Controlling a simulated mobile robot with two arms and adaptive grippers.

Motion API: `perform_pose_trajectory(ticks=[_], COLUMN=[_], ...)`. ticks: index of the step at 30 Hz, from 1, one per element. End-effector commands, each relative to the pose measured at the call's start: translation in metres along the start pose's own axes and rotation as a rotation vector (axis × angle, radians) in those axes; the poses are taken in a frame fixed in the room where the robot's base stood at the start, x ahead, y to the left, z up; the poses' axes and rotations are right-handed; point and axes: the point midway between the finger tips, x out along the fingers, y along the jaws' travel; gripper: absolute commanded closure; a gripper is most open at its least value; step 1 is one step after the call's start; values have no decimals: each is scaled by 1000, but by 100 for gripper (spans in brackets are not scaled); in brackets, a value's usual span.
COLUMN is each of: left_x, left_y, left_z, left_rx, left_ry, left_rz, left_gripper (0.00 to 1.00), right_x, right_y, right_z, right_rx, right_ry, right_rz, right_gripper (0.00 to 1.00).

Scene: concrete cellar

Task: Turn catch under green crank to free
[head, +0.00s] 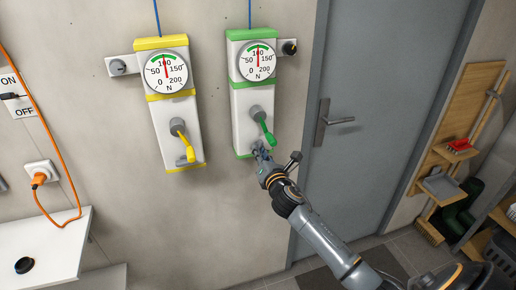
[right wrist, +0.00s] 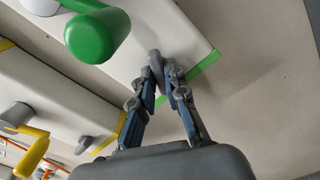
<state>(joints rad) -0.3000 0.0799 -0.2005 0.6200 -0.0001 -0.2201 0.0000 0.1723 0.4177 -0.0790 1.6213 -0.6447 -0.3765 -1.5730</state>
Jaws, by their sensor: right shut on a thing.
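The green crank (head: 266,128) sticks out of the white unit with green bands (head: 240,110) on the wall and hangs down, tilted to the right. Its round green knob (right wrist: 98,36) is large in the right wrist view, left of my fingers. Below the crank, my right gripper (head: 259,153) is at the unit's lower end. In the right wrist view my right gripper (right wrist: 162,72) is shut on the small grey catch (right wrist: 154,57), just above the green bottom band. The head view hides most of this catch behind the fingers. My left gripper is not in view.
A similar yellow-banded unit (head: 170,110) with a yellow crank (head: 187,147) hangs to the left. A grey door (head: 375,120) with a lever handle (head: 330,121) is close on the right. A white table (head: 45,245) stands at lower left.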

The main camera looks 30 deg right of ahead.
Motion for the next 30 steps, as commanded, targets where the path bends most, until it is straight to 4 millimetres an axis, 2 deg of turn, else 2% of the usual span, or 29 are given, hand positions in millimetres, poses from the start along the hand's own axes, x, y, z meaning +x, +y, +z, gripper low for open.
perform_pose_trajectory(ticks=[5,16,24,27,28,30], left_x=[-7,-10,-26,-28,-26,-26], left_y=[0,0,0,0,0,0], left_z=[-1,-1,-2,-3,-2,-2], left_rx=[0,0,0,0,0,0], left_ry=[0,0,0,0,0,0], left_rz=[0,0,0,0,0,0], left_gripper=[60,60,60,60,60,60], right_x=[0,0,0,0,0,0], right_y=[0,0,1,0,0,0], right_z=[0,0,1,0,-1,-1], right_rx=[-145,-190,-475,-533,-527,-525], right_ry=[3,3,3,3,3,2], right_rz=[-2,-1,0,-1,-1,-1], right_gripper=[100,100,100,100,81,67])
